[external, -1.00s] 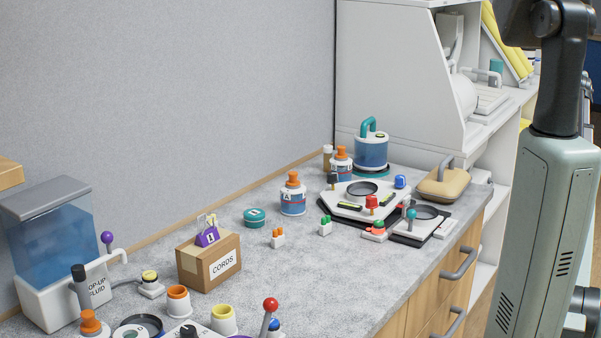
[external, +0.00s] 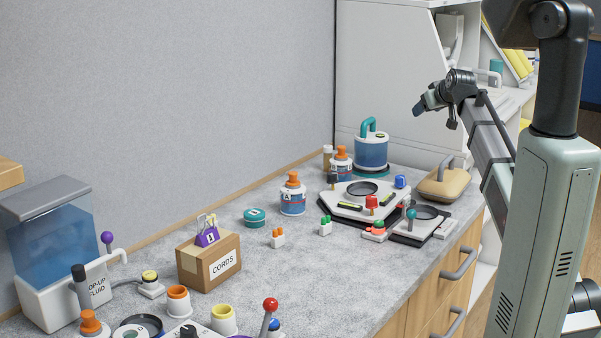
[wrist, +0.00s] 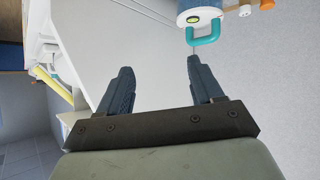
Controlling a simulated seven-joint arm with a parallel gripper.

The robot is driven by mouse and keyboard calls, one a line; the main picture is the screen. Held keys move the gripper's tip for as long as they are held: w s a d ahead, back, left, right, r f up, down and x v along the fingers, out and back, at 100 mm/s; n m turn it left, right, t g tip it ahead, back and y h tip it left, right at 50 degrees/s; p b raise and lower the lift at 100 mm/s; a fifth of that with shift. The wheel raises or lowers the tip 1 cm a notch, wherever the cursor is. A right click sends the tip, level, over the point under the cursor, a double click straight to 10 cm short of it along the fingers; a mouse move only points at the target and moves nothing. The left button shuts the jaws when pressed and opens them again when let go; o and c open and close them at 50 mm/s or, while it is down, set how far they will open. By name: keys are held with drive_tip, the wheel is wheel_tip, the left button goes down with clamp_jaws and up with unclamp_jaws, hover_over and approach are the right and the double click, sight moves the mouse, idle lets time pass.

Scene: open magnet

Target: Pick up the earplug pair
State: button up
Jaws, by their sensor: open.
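Two small paired items lie on the grey countertop (external: 300,275): an orange-and-white one (external: 278,238) and a green-and-white one (external: 325,226). Either may be the earplug pair; they are too small to tell. My gripper (external: 424,106) is raised in the air above the right part of the counter, well apart from both. In the wrist view my gripper (wrist: 160,65) shows two spread dark fingers with nothing between them. Neither small pair can be made out in the wrist view.
A cardboard box marked CORDS (external: 222,267) stands left of the small pairs. Orange-topped bottles (external: 293,200), a teal-handled blue jar (external: 371,153), a white device (external: 352,206) and a tan case (external: 444,186) stand behind and right. Bare counter lies in front.

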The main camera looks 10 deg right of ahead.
drive_tip(key=s+a+f+n+g+y, duration=0.1)
drive_tip(key=s+a+f+g, duration=0.15)
drive_tip(key=s+a, duration=0.45)
drive_tip(key=s+a+f+n+g+y, duration=0.1)
drive_tip(key=s+a+f, duration=0.2)
drive_tip(key=a, duration=0.9)
drive_tip(key=n+g, duration=0.3)
drive_tip(key=g, duration=0.1)
approach(327, 217)
drive_tip(key=x, duration=0.3)
drive_tip(key=s+x, duration=0.1)
drive_tip(key=x, duration=0.1)
drive_tip(key=shift+w+a+f, duration=0.2)
drive_tip(key=shift+a+f, duration=0.1)
drive_tip(key=shift+f, duration=0.3)
drive_tip(key=shift+w+a+f, duration=0.1)
drive_tip(key=shift+w+x, duration=0.15)
drive_tip(key=shift+x, duration=1.1)
drive_tip(key=shift+w+x, duration=0.1)
drive_tip(key=shift+x, duration=1.15)
drive_tip(key=shift+d, duration=0.2)
drive_tip(key=c, duration=1.1)
drive_tip(key=shift+r, duration=0.2)
